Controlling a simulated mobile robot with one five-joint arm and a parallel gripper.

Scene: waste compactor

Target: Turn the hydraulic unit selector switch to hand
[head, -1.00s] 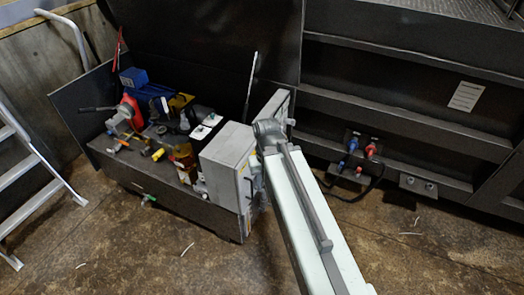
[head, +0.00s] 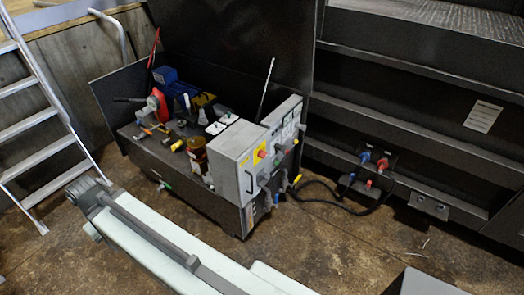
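I see no gripper fingers.
A ladder (head: 47,124) stands at the left. The raised dark lid (head: 215,45) is behind the unit. Hoses run from the unit to red and blue couplings (head: 371,169) on the dark machine at right.

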